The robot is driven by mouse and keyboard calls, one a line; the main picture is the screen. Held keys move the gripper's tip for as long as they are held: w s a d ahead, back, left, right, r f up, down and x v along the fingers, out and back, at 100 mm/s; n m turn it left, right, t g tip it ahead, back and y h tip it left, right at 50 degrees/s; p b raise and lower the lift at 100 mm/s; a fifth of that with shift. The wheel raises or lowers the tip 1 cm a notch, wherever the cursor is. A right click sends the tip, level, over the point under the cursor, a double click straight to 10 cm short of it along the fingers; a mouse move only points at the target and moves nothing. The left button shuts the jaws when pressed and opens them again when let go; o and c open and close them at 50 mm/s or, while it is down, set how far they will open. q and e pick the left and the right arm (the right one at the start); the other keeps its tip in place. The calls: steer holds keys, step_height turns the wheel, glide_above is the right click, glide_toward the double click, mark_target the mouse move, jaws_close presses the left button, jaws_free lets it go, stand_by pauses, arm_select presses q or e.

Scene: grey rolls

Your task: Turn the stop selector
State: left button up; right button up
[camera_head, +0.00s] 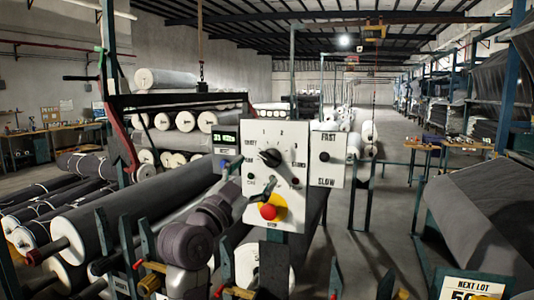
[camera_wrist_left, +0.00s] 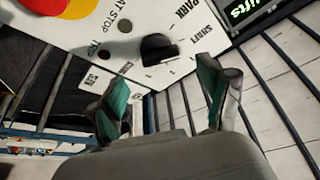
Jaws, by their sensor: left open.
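The white control panel (camera_head: 290,143) hangs in the middle of the head view, with a black selector knob (camera_head: 270,157) and printed marks around it. Below is a red push button (camera_head: 268,211) on a yellow disc. My left gripper (camera_head: 263,190) reaches in from the left, in front of the panel between knob and button. In the left wrist view its two teal-padded fingers (camera_wrist_left: 167,103) are apart with nothing between them. The black knob (camera_wrist_left: 158,48) is beyond the fingertips, apart from them. Lettering including "AT STOP" shows beside it. My right gripper is not in view.
A smaller FAST/SLOW panel (camera_head: 327,158) with its own knob is to the right. Grey rolls (camera_head: 130,215) on racks fill the left. The aisle floor (camera_head: 385,210) is clear.

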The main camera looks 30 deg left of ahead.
mark_target(267, 161)
arm_select(q)
steer(key=p+x, duration=0.1)
steer(key=x, duration=0.4)
steer(key=shift+r+p, duration=0.15)
steer(key=shift+p, duration=0.15)
steer(key=shift+w, duration=0.25)
steer(key=c, duration=1.2)
steer(key=shift+o, duration=0.2)
